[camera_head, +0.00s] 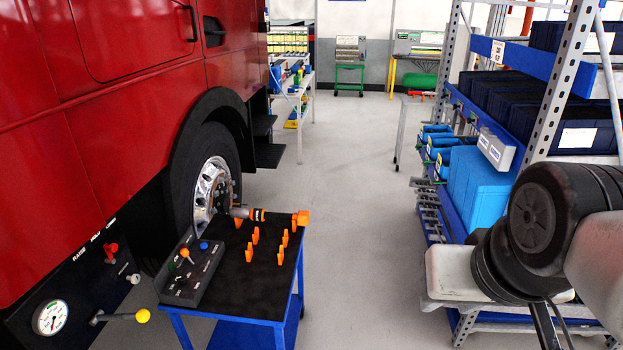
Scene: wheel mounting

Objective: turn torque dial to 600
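A dark control box (190,270) sits on the left side of the black-topped cart (268,268). It carries an orange knob (185,254), which appears to be the torque dial, with small white markings around it. The markings are too small to read, so the setting cannot be told. A blue button (204,246) is also on the box. My arm's grey and black links fill the lower right, beside the shelf. My gripper cannot be made out in this view.
The red truck (110,90) with its wheel (211,187) stands left of the cart. An orange-ended tool (270,215) lies at the cart's far edge, with several orange holders nearby. A yellow-knobbed lever (143,316) juts toward the cart. Floor is clear between cart and shelf (520,140).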

